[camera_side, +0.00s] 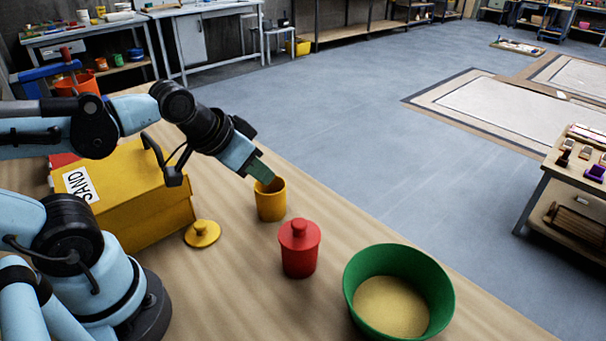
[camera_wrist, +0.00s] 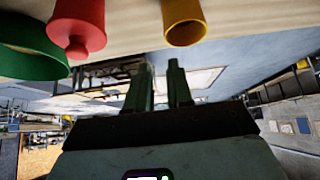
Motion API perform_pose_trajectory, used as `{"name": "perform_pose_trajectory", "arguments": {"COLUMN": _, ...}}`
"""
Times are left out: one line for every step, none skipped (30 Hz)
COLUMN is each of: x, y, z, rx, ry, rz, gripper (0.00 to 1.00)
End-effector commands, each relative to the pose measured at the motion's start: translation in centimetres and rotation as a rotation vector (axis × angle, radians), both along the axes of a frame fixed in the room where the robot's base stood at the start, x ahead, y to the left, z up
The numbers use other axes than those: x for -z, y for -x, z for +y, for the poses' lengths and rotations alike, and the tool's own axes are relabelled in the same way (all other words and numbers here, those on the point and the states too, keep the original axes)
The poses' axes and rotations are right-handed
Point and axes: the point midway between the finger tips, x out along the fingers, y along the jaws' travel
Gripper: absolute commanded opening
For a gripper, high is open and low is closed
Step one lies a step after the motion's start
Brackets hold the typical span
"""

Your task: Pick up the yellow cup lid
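The yellow cup lid (camera_side: 202,234) lies on the wooden table with its round knob up, between the yellow box and the red cup. It does not show in the wrist view. The yellow cup (camera_side: 271,204) stands uncovered to the right of the lid; it also shows in the wrist view (camera_wrist: 184,24). My gripper (camera_side: 265,176) is up and to the right of the lid, and its fingertips overlap the cup's rim in the side view. In the wrist view my gripper (camera_wrist: 160,80) has a gap between its fingers and nothing in it.
A red cup with a red lid (camera_side: 299,249) stands near the yellow cup. A green bowl of sand (camera_side: 442,290) is at the right. A yellow box marked SAND (camera_side: 147,205) stands left of the lid. The table's far edge runs just behind the cups.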

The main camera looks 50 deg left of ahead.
Motion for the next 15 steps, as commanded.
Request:
{"name": "perform_pose_trajectory", "arguments": {"x": 0.0, "y": 0.0, "z": 0.0, "rx": 0.0, "ry": 0.0, "rz": 0.0, "gripper": 0.29}}
{"name": "perform_pose_trajectory", "arguments": {"x": 0.0, "y": 0.0, "z": 0.0, "rx": 0.0, "ry": 0.0, "rz": 0.0, "gripper": 0.34}}
{"name": "perform_pose_trajectory", "arguments": {"x": 0.0, "y": 0.0, "z": 0.0, "rx": 0.0, "ry": 0.0, "rz": 0.0, "gripper": 0.4}}
{"name": "perform_pose_trajectory", "arguments": {"x": 0.0, "y": 0.0, "z": 0.0, "rx": 0.0, "ry": 0.0, "rz": 0.0, "gripper": 0.44}}
{"name": "perform_pose_trajectory", "arguments": {"x": 0.0, "y": 0.0, "z": 0.0, "rx": 0.0, "ry": 0.0, "rz": 0.0, "gripper": 0.49}}
{"name": "perform_pose_trajectory", "arguments": {"x": 0.0, "y": 0.0, "z": 0.0, "rx": 0.0, "ry": 0.0, "rz": 0.0, "gripper": 0.53}}
{"name": "perform_pose_trajectory", "arguments": {"x": 0.0, "y": 0.0, "z": 0.0, "rx": 0.0, "ry": 0.0, "rz": 0.0, "gripper": 0.53}}
{"name": "perform_pose_trajectory", "arguments": {"x": 0.0, "y": 0.0, "z": 0.0, "rx": 0.0, "ry": 0.0, "rz": 0.0, "gripper": 0.53}}
{"name": "perform_pose_trajectory", "arguments": {"x": 0.0, "y": 0.0, "z": 0.0, "rx": 0.0, "ry": 0.0, "rz": 0.0, "gripper": 0.53}}
{"name": "perform_pose_trajectory", "arguments": {"x": 0.0, "y": 0.0, "z": 0.0, "rx": 0.0, "ry": 0.0, "rz": 0.0, "gripper": 0.53}}
{"name": "perform_pose_trajectory", "arguments": {"x": 0.0, "y": 0.0, "z": 0.0, "rx": 0.0, "ry": 0.0, "rz": 0.0, "gripper": 0.53}}
{"name": "perform_pose_trajectory", "arguments": {"x": 0.0, "y": 0.0, "z": 0.0, "rx": 0.0, "ry": 0.0, "rz": 0.0, "gripper": 0.53}}
{"name": "perform_pose_trajectory", "arguments": {"x": 0.01, "y": 0.01, "z": 0.01, "rx": 0.001, "ry": -0.001, "rz": 0.001, "gripper": 0.53}}
{"name": "perform_pose_trajectory", "arguments": {"x": 0.02, "y": 0.03, "z": 0.05, "rx": 0.003, "ry": -0.004, "rz": 0.004, "gripper": 0.53}}
{"name": "perform_pose_trajectory", "arguments": {"x": 0.08, "y": 0.1, "z": 0.17, "rx": 0.011, "ry": -0.014, "rz": 0.014, "gripper": 0.53}}
